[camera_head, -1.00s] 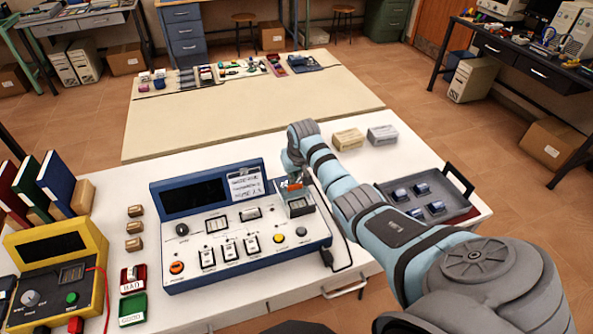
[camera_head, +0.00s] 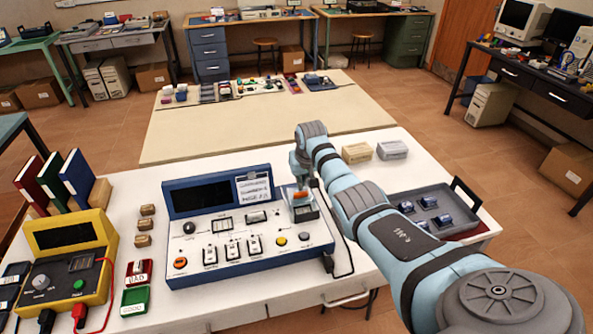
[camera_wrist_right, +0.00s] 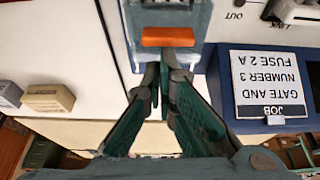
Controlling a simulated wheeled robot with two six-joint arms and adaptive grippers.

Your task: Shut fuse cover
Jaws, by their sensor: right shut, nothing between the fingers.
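The blue and white instrument panel (camera_head: 225,275) stands on the white table. Its fuse holder with a grey-blue cover (camera_head: 306,213) is at the upper right of the panel face. An orange tab (camera_wrist_right: 168,37) on the cover shows in the right wrist view. My right gripper (camera_head: 300,188) is directly over the cover, with its fingers pointing down. In the right wrist view the green fingertips (camera_wrist_right: 163,76) are together, empty, at the tab's edge. I cannot tell whether they touch it or whether the cover is fully down. My left gripper is out of view.
A job card (camera_head: 253,187) stands on the panel's upper right. A black cable (camera_head: 350,262) hangs at its right side. A grey tray (camera_head: 410,232) with several blue parts lies under my right arm. Two small boxes (camera_head: 357,152) (camera_head: 392,149) stand behind it. A yellow meter (camera_head: 75,245) is at left.

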